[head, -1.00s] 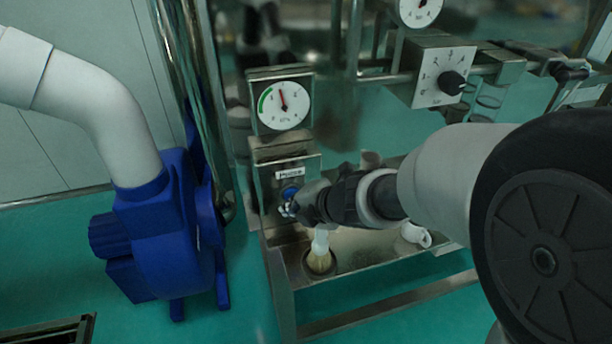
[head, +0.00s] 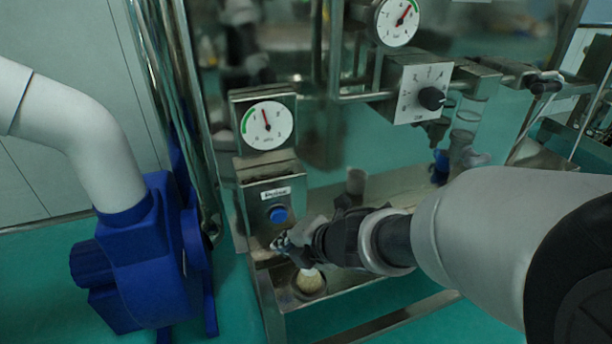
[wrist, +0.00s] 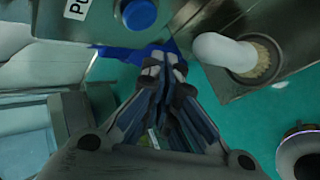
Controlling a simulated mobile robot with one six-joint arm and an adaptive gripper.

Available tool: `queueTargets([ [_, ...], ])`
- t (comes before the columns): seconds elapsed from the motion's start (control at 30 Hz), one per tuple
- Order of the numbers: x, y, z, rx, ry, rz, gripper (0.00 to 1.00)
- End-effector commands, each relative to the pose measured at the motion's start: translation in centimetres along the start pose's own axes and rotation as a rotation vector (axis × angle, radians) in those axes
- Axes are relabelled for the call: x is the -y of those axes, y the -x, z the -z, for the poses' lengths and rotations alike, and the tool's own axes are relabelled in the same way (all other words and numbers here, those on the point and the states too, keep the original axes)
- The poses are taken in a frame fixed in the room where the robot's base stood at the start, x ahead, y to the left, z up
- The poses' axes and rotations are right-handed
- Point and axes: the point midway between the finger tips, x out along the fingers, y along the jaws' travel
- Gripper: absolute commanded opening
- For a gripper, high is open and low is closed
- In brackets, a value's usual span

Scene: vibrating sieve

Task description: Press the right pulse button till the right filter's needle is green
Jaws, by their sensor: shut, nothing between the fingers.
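The pulse box (head: 262,195) has a blue button (head: 278,214) under a white label reading "Pulse". A round dial (head: 266,125) stands above it. Its red needle points up and slightly left, near the upper end of the green arc; I cannot tell exactly whether it is inside the green. My gripper (head: 281,243) is shut and empty, just below the button and apart from it. In the wrist view the blue button (wrist: 139,14) is at the top, and my gripper's closed fingertips (wrist: 163,66) are below it.
A brush (head: 309,279) stands in a round holder just below my gripper. A second dial (head: 397,21) and a box with a black knob (head: 432,98) are at the upper right. A blue blower (head: 150,255) with a white pipe stands at the left.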

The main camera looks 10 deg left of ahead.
Motion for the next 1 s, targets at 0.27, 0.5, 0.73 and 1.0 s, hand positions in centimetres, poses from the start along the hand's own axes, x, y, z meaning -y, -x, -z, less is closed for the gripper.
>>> queueTargets([
  [0.27, 1.1, 1.4, 1.0, 0.000, -0.001, 0.000, 0.00],
  [0.5, 1.1, 1.5, 1.1, 0.000, -0.001, 0.000, 0.00],
  [0.73, 1.1, 1.5, 1.1, 0.000, -0.001, 0.000, 0.00],
  [1.0, 1.1, 1.5, 1.1, 0.000, -0.001, 0.000, 0.00],
])
